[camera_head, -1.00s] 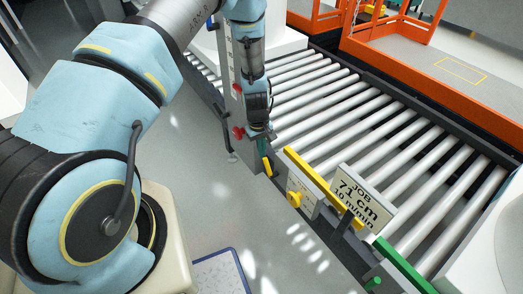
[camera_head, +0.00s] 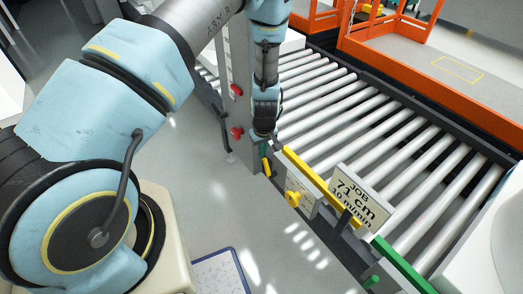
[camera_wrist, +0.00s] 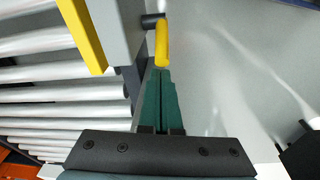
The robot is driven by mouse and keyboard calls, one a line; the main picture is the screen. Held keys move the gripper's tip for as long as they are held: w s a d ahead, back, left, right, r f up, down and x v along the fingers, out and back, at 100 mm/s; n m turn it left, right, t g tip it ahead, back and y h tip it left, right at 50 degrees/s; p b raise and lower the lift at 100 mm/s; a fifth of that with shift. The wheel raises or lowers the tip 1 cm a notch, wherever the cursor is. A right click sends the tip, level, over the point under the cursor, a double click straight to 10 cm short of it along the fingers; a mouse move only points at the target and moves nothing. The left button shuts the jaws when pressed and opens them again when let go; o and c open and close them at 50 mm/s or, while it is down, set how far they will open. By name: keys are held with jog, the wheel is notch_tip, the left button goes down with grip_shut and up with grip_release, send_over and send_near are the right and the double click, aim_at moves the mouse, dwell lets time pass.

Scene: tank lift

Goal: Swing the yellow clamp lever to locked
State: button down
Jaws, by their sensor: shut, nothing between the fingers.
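The yellow clamp lever (camera_wrist: 162,42) is a short rounded handle just ahead of my fingertips in the wrist view, joined to a dark pivot on the side of the conveyor frame. In the head view the lever (camera_head: 266,166) shows small, hanging at the frame's near side just below my gripper (camera_head: 264,149). In the wrist view my gripper (camera_wrist: 161,72) has its green fingers shut together and empty. The tips are close to the lever's near end; I cannot tell whether they touch it.
Rollers (camera_head: 380,130) lie behind. A grey post with red buttons (camera_head: 237,133) stands left of my gripper.

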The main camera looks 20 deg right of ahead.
aim_at(269, 170)
jog(key=shift+s+d+r+t, duration=0.1)
jog(key=shift+s+r+t, duration=0.15)
jog(key=shift+s+t, duration=0.75)
jog(key=shift+s+d+r, duration=0.1)
jog(key=shift+s, duration=0.35)
jog(key=shift+s+d+r, duration=0.1)
jog(key=shift+s, duration=0.45)
jog(key=shift+p, duration=0.3)
